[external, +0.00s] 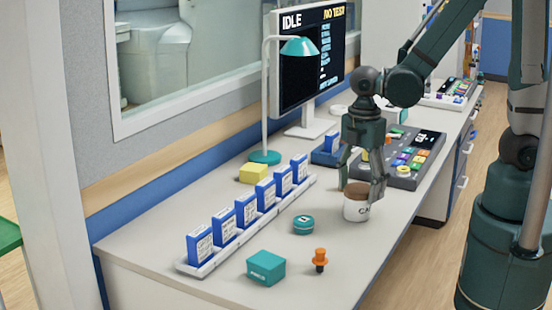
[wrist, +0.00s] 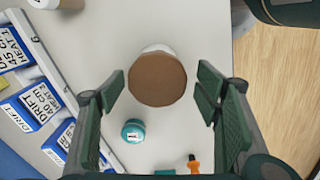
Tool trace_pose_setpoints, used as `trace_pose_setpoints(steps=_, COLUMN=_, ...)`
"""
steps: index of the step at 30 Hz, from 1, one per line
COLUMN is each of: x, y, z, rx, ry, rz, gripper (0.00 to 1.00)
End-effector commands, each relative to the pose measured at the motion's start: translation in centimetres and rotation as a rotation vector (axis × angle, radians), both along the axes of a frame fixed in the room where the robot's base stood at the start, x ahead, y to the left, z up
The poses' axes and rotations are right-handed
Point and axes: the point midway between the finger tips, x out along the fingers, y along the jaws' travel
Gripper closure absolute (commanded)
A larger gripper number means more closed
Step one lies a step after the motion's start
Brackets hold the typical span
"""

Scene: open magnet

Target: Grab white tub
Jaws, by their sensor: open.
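The white tub (external: 357,210) stands upright near the right edge of the desk, with a brown round top and dark lettering on its side. In the wrist view its brown top (wrist: 157,79) fills the middle, with a sliver of white wall behind it. My gripper (external: 363,184) points down over the tub, its fingers at about the height of the top. In the wrist view my gripper (wrist: 160,90) is open, with one finger on each side of the tub and gaps visible on both sides.
A round teal tin (external: 303,224), a teal box (external: 266,267) and an orange peg (external: 320,260) lie nearby. A rack of blue boxes (external: 247,209) runs along the left. A button console (external: 403,157) stands behind. Another white container (wrist: 45,4) shows partly in the wrist view's top left.

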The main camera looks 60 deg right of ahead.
Motion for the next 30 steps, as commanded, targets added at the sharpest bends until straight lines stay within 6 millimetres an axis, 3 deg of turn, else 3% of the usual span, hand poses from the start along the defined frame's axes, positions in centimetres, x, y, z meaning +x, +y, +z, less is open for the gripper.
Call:
trace_pose_setpoints(steps=17, x=0.0, y=0.0, z=-0.9, rx=0.0, ry=0.0, rz=0.0, gripper=0.37)
trace_pose_setpoints(steps=30, x=0.4, y=-0.2, z=-4.9, rx=0.0, ry=0.0, rz=-0.001, gripper=0.37)
